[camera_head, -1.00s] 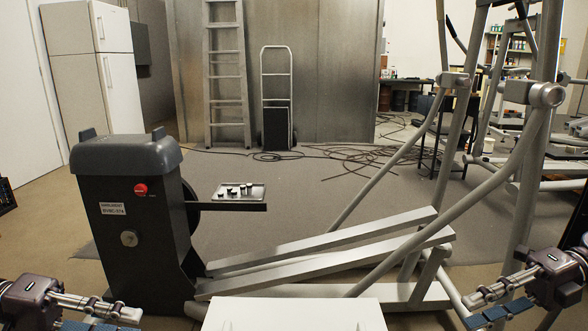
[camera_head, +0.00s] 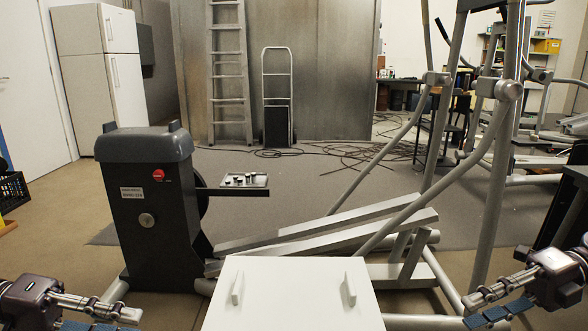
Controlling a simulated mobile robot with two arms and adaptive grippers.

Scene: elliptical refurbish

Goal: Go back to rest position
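My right gripper (camera_head: 474,308) is at the bottom right. Its metal finger and blue pad stand apart with only floor between them, so it is open and empty. My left gripper (camera_head: 128,321) is at the bottom left, partly cut off by the lower edge. Its metal finger and blue pad also look apart, with nothing held. Neither gripper touches anything in view.
An elliptical machine (camera_head: 150,205) with a dark housing stands ahead. A white panel (camera_head: 293,297) with two upright handles lies before it, between my grippers. A small parts tray (camera_head: 245,181) sits on an arm of the housing. A black crate (camera_head: 12,192) is at far left.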

